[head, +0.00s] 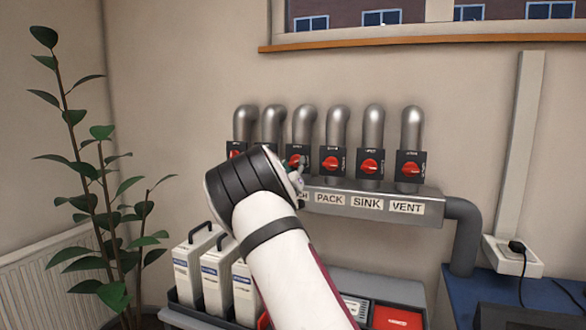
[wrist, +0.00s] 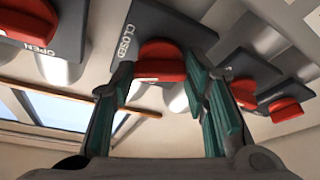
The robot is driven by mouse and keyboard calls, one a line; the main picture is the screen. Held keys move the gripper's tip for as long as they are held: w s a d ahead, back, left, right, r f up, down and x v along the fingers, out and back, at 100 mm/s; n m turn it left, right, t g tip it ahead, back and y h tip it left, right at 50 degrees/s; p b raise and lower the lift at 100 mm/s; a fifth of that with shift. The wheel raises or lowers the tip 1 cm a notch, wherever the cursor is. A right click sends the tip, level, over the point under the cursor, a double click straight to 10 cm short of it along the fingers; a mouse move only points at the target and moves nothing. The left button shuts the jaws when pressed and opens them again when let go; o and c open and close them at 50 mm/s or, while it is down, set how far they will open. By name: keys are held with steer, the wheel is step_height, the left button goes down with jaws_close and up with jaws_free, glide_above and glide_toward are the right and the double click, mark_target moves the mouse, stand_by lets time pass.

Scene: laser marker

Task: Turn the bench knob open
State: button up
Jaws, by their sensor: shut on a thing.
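The bench knob (head: 294,160) is a red knob on a dark plate, third from the left in a row on the duct. Its label is mostly hidden by my arm; only "CH" shows. In the wrist view the red knob (wrist: 160,62) sits between my green-padded fingers, on a plate reading "CLOSED". My gripper (wrist: 158,80) is shut on this knob, one finger on each side. In the head view the gripper (head: 303,165) is small and partly hidden behind my wrist.
Neighbouring red knobs stand close on both sides, including the pack knob (head: 333,164), the sink knob (head: 369,167) and the vent knob (head: 410,169). White canisters (head: 187,279) stand below left. A plant (head: 105,200) is at the left.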

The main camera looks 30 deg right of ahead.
steer(key=n+y, duration=0.1)
steer(key=n, duration=0.1)
steer(key=n+y, duration=0.1)
steer(key=n, duration=0.2)
steer(key=n+y, duration=0.1)
steer(key=n, duration=0.2)
steer(key=shift+s+d+r+t+y+p, duration=0.1)
steer(key=shift+s+r+t+y+p, duration=0.05)
steer(key=shift+r+t+y+p, duration=0.2)
steer(key=n+y, duration=0.1)
steer(key=n, duration=0.3)
steer(key=shift+y+p, duration=0.25)
steer(key=shift+p, duration=0.1)
steer(key=shift+r+n+g+y+p, duration=0.1)
steer(key=shift+n+g+y+p, duration=0.4)
steer(key=shift+n, duration=0.9)
steer(key=o, duration=1.1)
steer(key=shift+o, duration=0.2)
steer(key=shift+g, duration=0.25)
steer(key=v, duration=1.2)
